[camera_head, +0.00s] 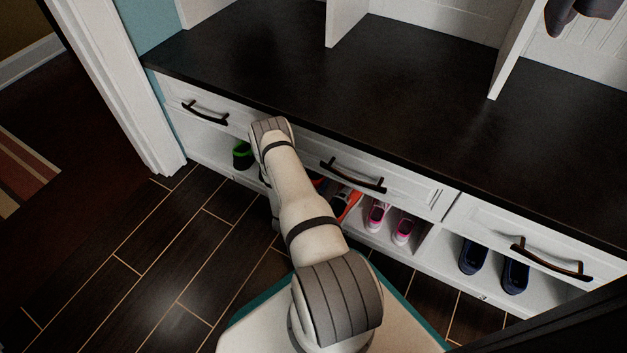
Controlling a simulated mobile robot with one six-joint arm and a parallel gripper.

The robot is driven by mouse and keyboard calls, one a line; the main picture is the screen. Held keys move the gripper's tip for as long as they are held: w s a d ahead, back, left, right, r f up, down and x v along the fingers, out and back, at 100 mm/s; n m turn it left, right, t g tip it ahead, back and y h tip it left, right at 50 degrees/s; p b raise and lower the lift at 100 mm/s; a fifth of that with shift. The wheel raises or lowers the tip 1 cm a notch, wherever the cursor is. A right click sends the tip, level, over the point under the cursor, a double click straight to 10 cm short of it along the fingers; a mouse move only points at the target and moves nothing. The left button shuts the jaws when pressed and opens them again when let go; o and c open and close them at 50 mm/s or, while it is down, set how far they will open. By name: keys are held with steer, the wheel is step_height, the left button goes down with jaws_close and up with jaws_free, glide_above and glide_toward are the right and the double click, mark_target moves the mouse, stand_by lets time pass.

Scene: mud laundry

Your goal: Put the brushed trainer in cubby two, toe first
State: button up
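Shoes stand in the open cubbies under the bench (420,95). A black and green shoe (241,155) is in the left part. An orange shoe (346,203) and a pair of pink shoes (376,216) are in the middle part. Navy shoes (473,256) are in the right part. I cannot tell which shoe is the brushed trainer, and no cubby number is readable. My arm reaches forward to the cubby front, between the green and orange shoes. My gripper is hidden behind the arm, so its fingers and anything in them do not show.
Drawers with dark handles (352,176) sit above the cubbies, under the overhanging bench top. A white divider (424,238) separates the pink and navy shoes. The dark tiled floor (150,270) at left is clear. A white door frame (125,90) stands left of the bench.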

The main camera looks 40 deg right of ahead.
steer(key=shift+o, duration=1.2)
steer(key=p+v, duration=0.4)
steer(key=v, duration=0.8)
